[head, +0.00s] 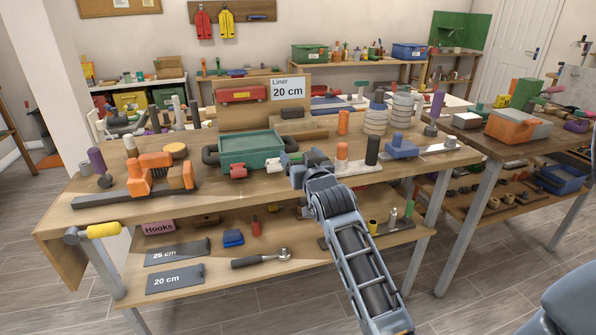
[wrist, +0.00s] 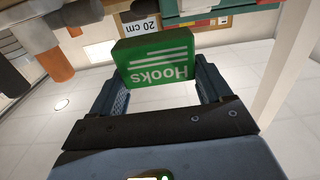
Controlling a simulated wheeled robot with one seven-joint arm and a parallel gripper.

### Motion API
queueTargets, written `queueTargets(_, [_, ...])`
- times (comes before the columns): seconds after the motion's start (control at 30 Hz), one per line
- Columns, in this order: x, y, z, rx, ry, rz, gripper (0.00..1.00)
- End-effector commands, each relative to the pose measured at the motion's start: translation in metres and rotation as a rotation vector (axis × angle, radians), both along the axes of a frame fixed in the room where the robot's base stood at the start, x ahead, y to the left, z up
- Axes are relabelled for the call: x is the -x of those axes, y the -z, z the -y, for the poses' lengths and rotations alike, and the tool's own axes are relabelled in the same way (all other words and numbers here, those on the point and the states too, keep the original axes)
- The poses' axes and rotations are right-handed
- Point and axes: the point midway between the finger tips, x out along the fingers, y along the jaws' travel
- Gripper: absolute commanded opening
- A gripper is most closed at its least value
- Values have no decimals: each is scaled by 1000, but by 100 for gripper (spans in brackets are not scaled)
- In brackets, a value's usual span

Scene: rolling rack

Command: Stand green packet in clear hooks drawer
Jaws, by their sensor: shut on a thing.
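A green packet (wrist: 158,58) with white lettering "Hooks" and white stripes is held between the two fingers of my gripper (wrist: 160,76) in the wrist view. The lettering appears upside down there. In the head view my gripper (head: 294,160) is over the upper bench top, just right of a teal tray; the packet is hard to make out there. A pinkish label reading "Hooks" (head: 160,228) is on the lower shelf at the left. I cannot make out a clear drawer behind or around it.
The teal tray (head: 252,137) has dark handles. An orange tool (head: 150,172) lies at the bench's left, and cylinders stand right of my gripper. The lower shelf (head: 215,262) holds dark "20 cm" and "25 cm" plates (head: 175,279) and a ratchet (head: 262,258). Grey floor is open in front.

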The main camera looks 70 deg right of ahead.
Motion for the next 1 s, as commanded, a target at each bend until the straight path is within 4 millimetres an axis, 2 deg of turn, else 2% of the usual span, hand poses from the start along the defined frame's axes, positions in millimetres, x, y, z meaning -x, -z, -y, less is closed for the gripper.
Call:
queueTargets(0.23, [-11, 14, 7, -1, 0, 1, 42])
queueTargets(0.4, [-10, 39, 7, -2, 1, -1, 42])
queueTargets(0.5, [-11, 47, 7, 1, 0, -1, 42])
queueTargets(0.9, [-11, 52, 6, 1, -1, 1, 42])
queueTargets(0.93, [-11, 51, 7, 1, -1, 1, 80])
queueTargets(1.0, [-11, 51, 7, 0, -1, 1, 87])
